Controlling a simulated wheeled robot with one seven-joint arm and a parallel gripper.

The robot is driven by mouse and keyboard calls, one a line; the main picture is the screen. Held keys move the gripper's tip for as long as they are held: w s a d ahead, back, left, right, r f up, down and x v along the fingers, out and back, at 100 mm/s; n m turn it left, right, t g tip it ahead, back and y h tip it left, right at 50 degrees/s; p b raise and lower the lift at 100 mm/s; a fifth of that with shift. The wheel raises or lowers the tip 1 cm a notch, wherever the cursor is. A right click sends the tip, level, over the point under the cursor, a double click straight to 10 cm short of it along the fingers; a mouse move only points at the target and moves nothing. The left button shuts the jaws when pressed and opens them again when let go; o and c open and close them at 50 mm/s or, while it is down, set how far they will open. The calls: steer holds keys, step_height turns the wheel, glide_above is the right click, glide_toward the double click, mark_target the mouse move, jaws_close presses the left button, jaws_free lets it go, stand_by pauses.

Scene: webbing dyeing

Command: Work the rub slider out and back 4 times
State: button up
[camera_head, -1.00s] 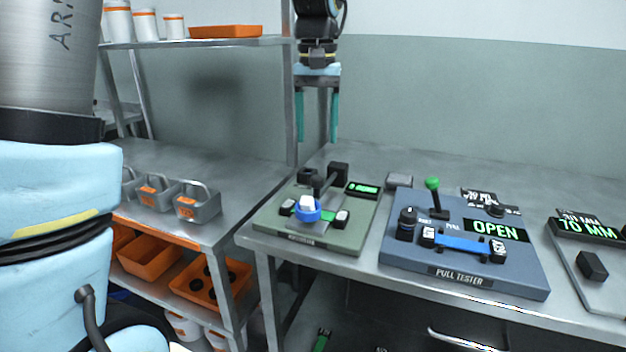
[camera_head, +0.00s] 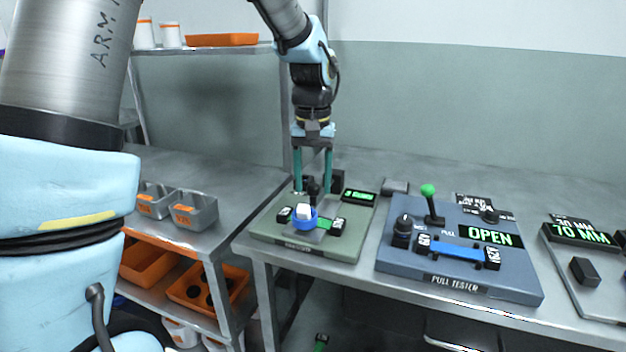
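The rub device is a green plate (camera_head: 345,241) at the left end of the right bench. On it a white block in a blue ring (camera_head: 304,212) sits over a green strip (camera_head: 325,223) between dark clamps; it appears to be the rub slider's head. A dark upright knob (camera_head: 313,189) stands just behind it. My gripper (camera_head: 313,191) points down with its two teal fingers apart, one on each side of the knob in the picture. I cannot tell whether they touch it. A small display with green characters (camera_head: 359,196), too small to read, sits behind right.
To the right is a blue pull tester (camera_head: 400,274) with a green-topped lever (camera_head: 429,191) and a screen reading OPEN. Further right is a gauge reading 70 MM (camera_head: 582,235).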

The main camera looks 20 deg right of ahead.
jaws_close()
stand_by(1.2)
